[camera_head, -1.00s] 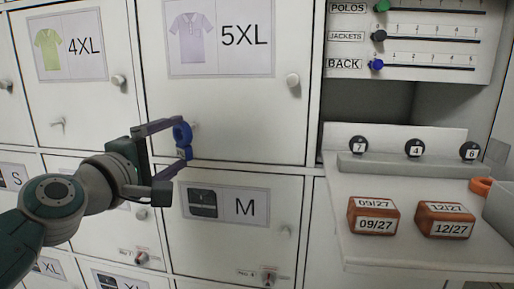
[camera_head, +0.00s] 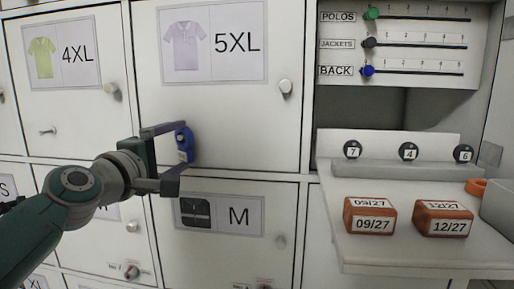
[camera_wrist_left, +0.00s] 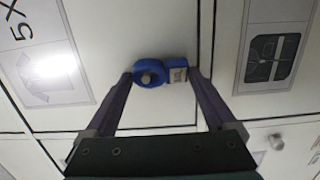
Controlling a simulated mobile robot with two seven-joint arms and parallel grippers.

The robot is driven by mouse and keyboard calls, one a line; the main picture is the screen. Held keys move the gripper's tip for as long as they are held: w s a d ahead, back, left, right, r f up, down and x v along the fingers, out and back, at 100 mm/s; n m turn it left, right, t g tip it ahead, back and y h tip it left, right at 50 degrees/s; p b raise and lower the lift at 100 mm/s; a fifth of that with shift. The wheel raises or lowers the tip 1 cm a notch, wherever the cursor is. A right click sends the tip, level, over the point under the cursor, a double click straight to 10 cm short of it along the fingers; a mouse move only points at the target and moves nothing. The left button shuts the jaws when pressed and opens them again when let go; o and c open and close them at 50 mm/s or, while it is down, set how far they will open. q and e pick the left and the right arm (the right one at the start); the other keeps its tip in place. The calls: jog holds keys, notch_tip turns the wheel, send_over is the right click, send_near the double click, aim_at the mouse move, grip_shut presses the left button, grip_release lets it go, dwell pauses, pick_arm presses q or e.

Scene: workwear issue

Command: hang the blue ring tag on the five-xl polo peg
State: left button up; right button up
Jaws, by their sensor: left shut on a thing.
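The blue ring tag (camera_head: 185,143) is held between the fingertips of my left gripper (camera_head: 182,150), in front of the lower left of the 5XL polo door (camera_head: 230,110). In the left wrist view the ring tag (camera_wrist_left: 166,74) spans the two fingers, its ring at the left and its pale-labelled body at the right. The grey round end of the 5XL peg (camera_wrist_left: 147,77) shows inside the ring's opening. I cannot tell how far the ring is over the peg. My right gripper is not in view.
The 4XL polo door (camera_head: 75,110) stands to the left with its own peg (camera_head: 48,131). The M door (camera_head: 235,255) is below. A round knob (camera_head: 285,87) sticks out at the 5XL door's right. Orange blocks (camera_head: 370,217) stand on the shelf at right.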

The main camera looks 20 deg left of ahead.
pick_arm(q)
jog(key=shift+f, duration=0.3)
jog(key=o, duration=1.1)
jog(key=shift+w+r, duration=0.1)
jog(key=shift+d, duration=0.1)
